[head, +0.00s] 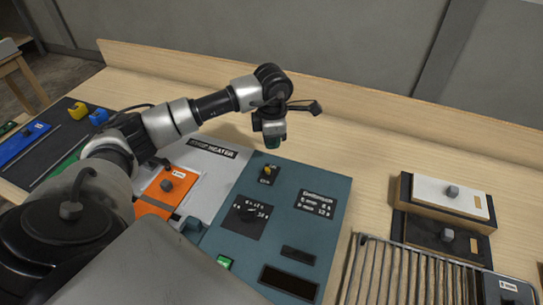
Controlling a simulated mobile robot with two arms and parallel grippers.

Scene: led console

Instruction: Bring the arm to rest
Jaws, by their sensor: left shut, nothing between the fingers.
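My left arm comes in from the lower left and arches over the console. My left gripper (272,141) points down above the back edge of the blue-grey panel (325,185). Its fingers are shut with nothing seen between them. The gripper looks apart from the panel, though the exact height cannot be told. The panel carries a dial (249,211), a small yellow-topped switch (267,171), a green button (224,262) and dark display strips. My right gripper is not in view.
A grey heater panel (212,165) and an orange plate (165,192) lie left of the blue-grey panel, partly behind my arm. At right stand a white-topped block (450,195) and a slatted rack (400,275). Bare wooden table (375,145) lies behind the panel.

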